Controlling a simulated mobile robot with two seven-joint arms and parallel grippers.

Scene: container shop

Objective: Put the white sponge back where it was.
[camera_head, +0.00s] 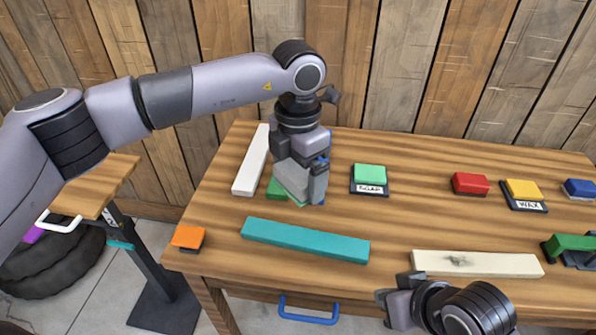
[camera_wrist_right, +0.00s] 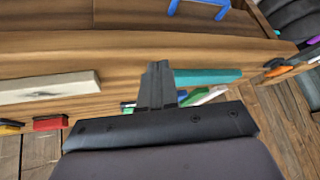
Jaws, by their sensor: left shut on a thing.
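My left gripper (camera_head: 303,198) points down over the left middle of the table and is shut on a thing. Its fingers hide most of that thing, and I cannot make out its colour or whether it is the white sponge. No separate sponge that is clearly white shows elsewhere. A green piece (camera_head: 275,188) shows beside and below the left fingers, partly covered. A long white bar (camera_head: 252,160) lies just left of that gripper. My right gripper (camera_head: 390,300) is at the table's front edge; in the right wrist view its fingers (camera_wrist_right: 158,85) are together and empty.
A teal bar (camera_head: 305,240) and a stained cream bar (camera_head: 475,263) lie in front. Mint (camera_head: 370,174), red (camera_head: 470,183), yellow (camera_head: 523,189) and blue (camera_head: 580,188) blocks stand behind. An orange block (camera_head: 188,236) sits at the left edge. The table centre is clear.

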